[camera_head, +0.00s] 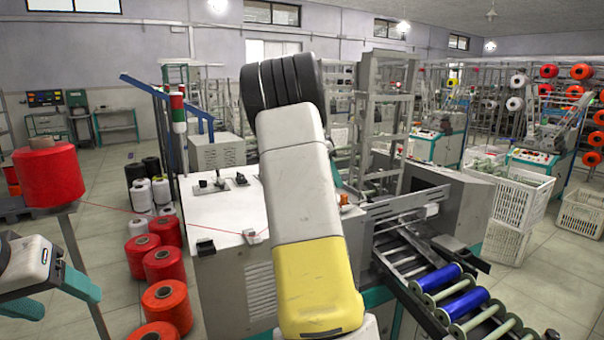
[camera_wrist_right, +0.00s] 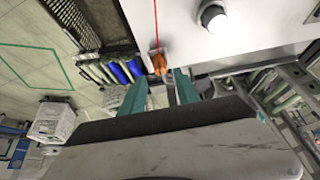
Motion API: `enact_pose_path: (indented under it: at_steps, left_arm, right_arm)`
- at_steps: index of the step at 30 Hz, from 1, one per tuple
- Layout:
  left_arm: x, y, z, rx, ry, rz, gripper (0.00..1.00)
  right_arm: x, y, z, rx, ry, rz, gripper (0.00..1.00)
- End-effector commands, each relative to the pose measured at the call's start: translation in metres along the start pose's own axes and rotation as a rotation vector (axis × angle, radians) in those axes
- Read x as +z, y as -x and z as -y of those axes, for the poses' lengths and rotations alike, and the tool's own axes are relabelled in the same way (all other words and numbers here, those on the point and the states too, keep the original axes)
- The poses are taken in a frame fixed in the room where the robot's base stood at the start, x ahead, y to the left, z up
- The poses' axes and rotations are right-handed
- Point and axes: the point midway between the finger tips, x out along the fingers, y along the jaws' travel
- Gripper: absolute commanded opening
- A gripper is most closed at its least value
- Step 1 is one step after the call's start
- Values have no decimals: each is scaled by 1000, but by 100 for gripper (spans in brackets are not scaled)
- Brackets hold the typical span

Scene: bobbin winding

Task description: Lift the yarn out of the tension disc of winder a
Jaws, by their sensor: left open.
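Red yarn (camera_head: 150,217) runs from the left side across to a small white block (camera_head: 252,237) on the front of the white-topped winder (camera_head: 222,205). In the right wrist view, red yarn (camera_wrist_right: 156,25) runs down to a small orange part (camera_wrist_right: 159,64) at the winder's edge. I cannot tell for sure which part is the tension disc. My right gripper (camera_wrist_right: 161,78) is open, its teal fingers apart just short of the orange part. In the head view my right arm hides this gripper. My left gripper (camera_head: 66,300) is open and empty at the lower left, away from the winder.
A large red yarn cone (camera_head: 50,175) stands on a stand at the left. Several red cones (camera_head: 163,265) stand on the floor beside the winder. Blue bobbins (camera_head: 437,277) lie on a rack at the right. White crates (camera_head: 515,190) stand further right.

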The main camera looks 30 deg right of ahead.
Motion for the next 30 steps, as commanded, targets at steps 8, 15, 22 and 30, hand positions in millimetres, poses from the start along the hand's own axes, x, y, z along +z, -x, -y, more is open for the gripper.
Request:
enact_pose_path:
  at_steps: [8, 15, 22, 30]
  left_arm:
    - [0, 0, 0, 0, 0, 0, 63]
    - [0, 0, 0, 0, 0, 0, 63]
    - [0, 0, 0, 0, 0, 0, 63]
    - [0, 0, 0, 0, 0, 0, 63]
  right_arm:
    - [0, -37, -1, 2, 0, 1, 38]
    - [0, -62, -1, 1, 1, 2, 38]
    - [1, -72, 0, 0, 2, 2, 38]
    - [1, -73, 0, -1, 2, 2, 38]
